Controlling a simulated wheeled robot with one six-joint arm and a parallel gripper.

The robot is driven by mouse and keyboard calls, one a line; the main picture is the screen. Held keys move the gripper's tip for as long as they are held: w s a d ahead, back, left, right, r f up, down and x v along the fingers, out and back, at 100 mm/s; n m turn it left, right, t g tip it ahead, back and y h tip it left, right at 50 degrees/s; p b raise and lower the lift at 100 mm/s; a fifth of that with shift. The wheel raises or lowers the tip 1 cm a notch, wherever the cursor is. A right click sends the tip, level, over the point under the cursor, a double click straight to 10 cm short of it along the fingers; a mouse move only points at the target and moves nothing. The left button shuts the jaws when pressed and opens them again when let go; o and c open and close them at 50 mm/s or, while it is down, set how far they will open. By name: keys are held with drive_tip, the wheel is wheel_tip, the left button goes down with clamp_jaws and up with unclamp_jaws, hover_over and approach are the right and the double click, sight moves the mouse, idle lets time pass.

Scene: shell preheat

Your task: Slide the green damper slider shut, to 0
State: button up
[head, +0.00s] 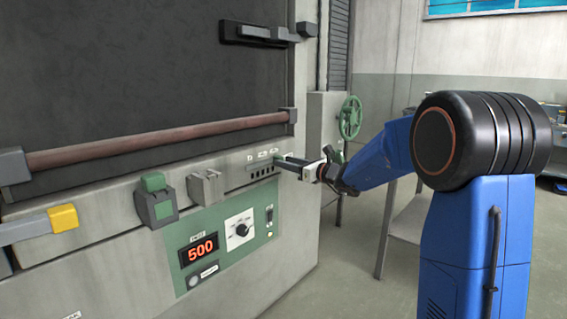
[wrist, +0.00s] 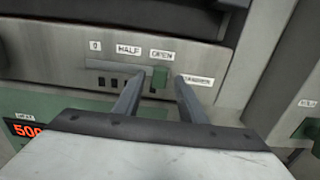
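The green damper slider (wrist: 160,77) is a small green knob in a horizontal slot (wrist: 115,66) on the furnace's grey panel. It stands under the OPEN label (wrist: 162,55), at the slot's right end. The HALF label (wrist: 128,49) and the 0 label (wrist: 95,46) are farther left. My gripper (wrist: 159,78) is open, with one finger on each side of the knob and visible gaps at both sides. In the head view my gripper (head: 281,160) reaches the panel from the right and partly hides the slider there.
Left of the slot are a grey switch block (head: 206,187) and a green-capped block (head: 156,200). Below is the green control panel (head: 225,240) with a display reading 500. A brown door bar (head: 160,140) runs above. A green handwheel (head: 350,118) stands behind my arm.

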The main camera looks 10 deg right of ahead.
drive_tip(key=shift+x, duration=1)
clamp_jaws()
drive_tip(key=s+a, duration=0.2)
drive_tip(key=a, duration=0.1)
drive_tip(key=s+a, duration=0.5)
drive_tip(key=a, duration=0.2)
drive_tip(key=shift+s, duration=0.15)
unclamp_jaws()
drive_tip(key=shift+a, duration=0.1)
drive_tip(key=shift+s, duration=0.1)
drive_tip(key=v, duration=1.7)
